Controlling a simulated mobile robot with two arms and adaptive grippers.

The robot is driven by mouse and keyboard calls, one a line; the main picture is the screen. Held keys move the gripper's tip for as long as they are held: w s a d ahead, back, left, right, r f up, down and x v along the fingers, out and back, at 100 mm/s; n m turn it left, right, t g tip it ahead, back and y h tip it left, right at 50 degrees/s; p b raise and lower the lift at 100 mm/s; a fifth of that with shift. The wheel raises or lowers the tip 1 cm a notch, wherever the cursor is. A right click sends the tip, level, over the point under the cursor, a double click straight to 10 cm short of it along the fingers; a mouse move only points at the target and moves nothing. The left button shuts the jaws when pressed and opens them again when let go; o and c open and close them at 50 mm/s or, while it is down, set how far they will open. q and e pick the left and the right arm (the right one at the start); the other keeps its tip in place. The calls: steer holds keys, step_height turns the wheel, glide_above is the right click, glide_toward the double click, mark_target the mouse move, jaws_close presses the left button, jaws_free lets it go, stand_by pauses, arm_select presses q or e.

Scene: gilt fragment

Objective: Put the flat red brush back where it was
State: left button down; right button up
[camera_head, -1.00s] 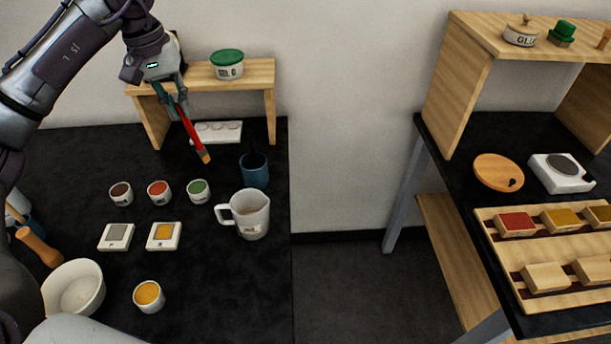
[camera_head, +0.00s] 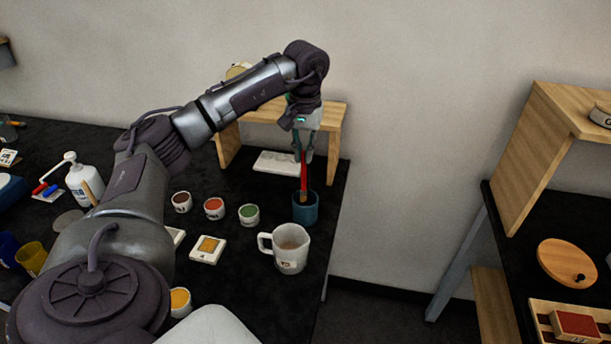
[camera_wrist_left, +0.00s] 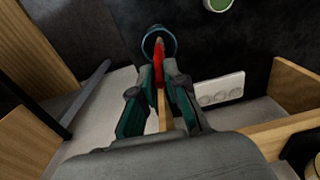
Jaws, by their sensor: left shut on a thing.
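My left gripper (camera_head: 303,155) is shut on the flat red brush (camera_head: 304,177) and holds it upright, tip down, over the blue cup (camera_head: 306,210). The brush's lower end is at the cup's mouth; in the head view it overlaps the opening. In the left wrist view the red brush (camera_wrist_left: 159,75) runs from between the fingers (camera_wrist_left: 157,92) toward the blue cup (camera_wrist_left: 160,38). Whether the tip touches the cup inside is hidden. My right gripper is not in view.
A white mug (camera_head: 291,250) stands just in front of the blue cup. Small paint pots, such as the green one (camera_head: 249,214), stand to the left. A wooden shelf (camera_head: 333,118) and a white palette (camera_head: 277,162) are behind. The table's right edge is close to the cup.

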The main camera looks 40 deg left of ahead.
mark_target(304, 189)
arm_select(q)
step_height(304, 189, down, 3)
steer(key=shift+s, duration=0.1)
step_height(304, 189, down, 3)
steer(key=shift+f+p, duration=0.1)
steer(key=shift+p, duration=0.5)
steer(key=shift+f, duration=0.2)
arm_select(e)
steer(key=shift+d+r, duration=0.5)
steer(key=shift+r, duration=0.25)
arm_select(q)
steer(key=shift+f, duration=0.2)
steer(key=c, duration=1.2)
jaws_free()
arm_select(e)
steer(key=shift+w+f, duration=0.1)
arm_select(q)
steer(key=shift+r, duration=0.1)
